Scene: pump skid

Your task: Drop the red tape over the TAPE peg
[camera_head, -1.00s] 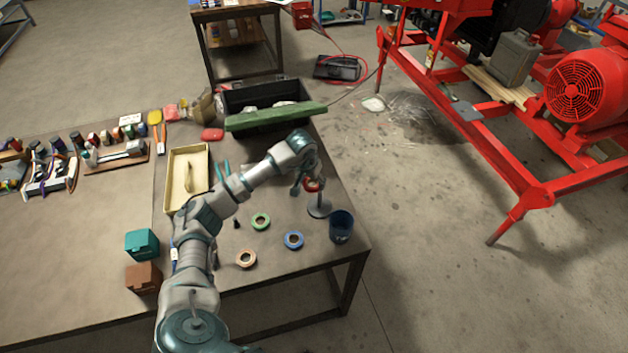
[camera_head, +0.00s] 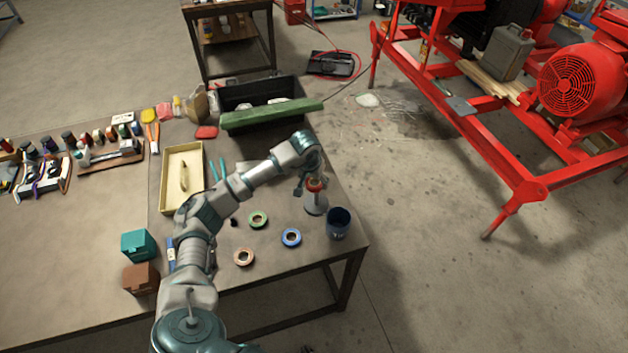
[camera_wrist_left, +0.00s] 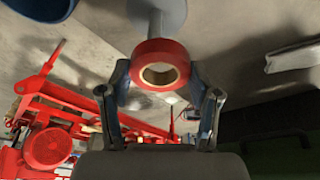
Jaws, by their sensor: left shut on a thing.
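The red tape (camera_head: 317,184) is a small roll at the top of the grey TAPE peg (camera_head: 315,203), which stands on a round base near the table's right edge. My left gripper (camera_head: 310,183) is at the tape from the left, shut on it. In the left wrist view the gripper (camera_wrist_left: 160,78) has a finger on each side of the red tape (camera_wrist_left: 160,62). The peg's post (camera_wrist_left: 155,25) runs from its base to behind the tape. I cannot tell whether the peg passes through the hole. My right gripper is not in view.
A dark blue cup (camera_head: 338,223) stands close to the right of the peg. A black toolbox with a green edge (camera_head: 272,116) stands behind my arm.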

